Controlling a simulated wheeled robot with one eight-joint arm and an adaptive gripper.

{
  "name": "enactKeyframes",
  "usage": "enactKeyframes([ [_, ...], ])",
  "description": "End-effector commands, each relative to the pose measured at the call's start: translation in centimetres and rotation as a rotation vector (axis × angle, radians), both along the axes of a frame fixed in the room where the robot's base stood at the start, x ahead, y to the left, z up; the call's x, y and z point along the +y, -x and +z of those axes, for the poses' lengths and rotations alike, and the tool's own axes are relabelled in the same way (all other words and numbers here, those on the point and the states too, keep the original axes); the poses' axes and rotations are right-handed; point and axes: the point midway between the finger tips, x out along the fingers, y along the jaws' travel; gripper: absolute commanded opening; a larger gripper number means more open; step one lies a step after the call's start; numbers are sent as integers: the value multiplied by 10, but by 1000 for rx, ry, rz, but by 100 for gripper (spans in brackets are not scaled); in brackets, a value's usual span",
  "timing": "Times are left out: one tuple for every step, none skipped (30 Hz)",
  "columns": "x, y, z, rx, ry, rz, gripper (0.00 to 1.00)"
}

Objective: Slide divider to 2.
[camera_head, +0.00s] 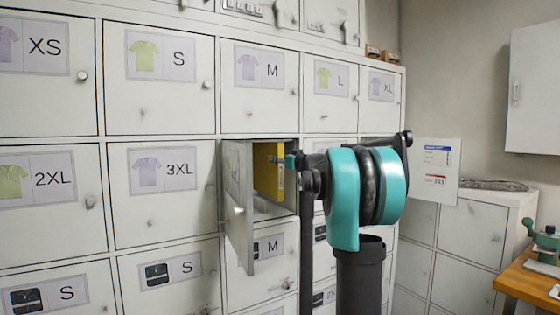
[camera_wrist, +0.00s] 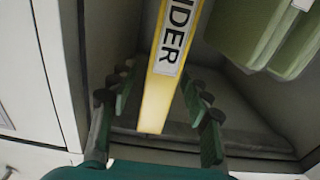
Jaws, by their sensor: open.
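The yellow divider (camera_head: 268,168) stands upright inside the open locker compartment in the head view. In the wrist view the divider (camera_wrist: 155,100) carries a white label whose visible letters read "IDER". My gripper (camera_wrist: 160,85) is open, with its fingers on either side of the divider's near edge and gaps showing on both sides. In the head view a small teal part of my gripper (camera_head: 291,162) shows at the compartment mouth; my arm hides the rest. No number marks for divider positions can be made out.
The compartment's white door (camera_head: 238,210) hangs open on the left. Green folded items (camera_wrist: 265,35) lie right of the divider in the wrist view; the compartment floor (camera_wrist: 235,105) below them is bare. Closed lockers surround the opening. A wooden table (camera_head: 530,285) stands at far right.

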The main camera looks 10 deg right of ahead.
Motion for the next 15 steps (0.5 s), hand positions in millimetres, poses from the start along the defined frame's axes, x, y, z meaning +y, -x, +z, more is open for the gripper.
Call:
enactKeyframes([
  [0, 0, 0, 0, 0, 0, 48],
  [0, 0, 0, 0, 0, 0, 48],
  [0, 0, 0, 0, 0, 0, 48],
  [0, 0, 0, 0, 0, 0, 48],
  [0, 0, 0, 0, 0, 0, 48],
  [0, 0, 0, 0, 0, 0, 43],
  [0, 0, 0, 0, 0, 0, 40],
  [0, 0, 0, 0, 0, 0, 36],
  [0, 0, 0, 0, 0, 0, 31],
  [0, 0, 0, 0, 0, 0, 27],
  [0, 0, 0, 0, 0, 0, 23],
  [0, 0, 0, 0, 0, 0, 18],
  [0, 0, 0, 0, 0, 0, 15],
  [0, 0, 0, 0, 0, 0, 11],
  [0, 0, 0, 0, 0, 0, 6],
])
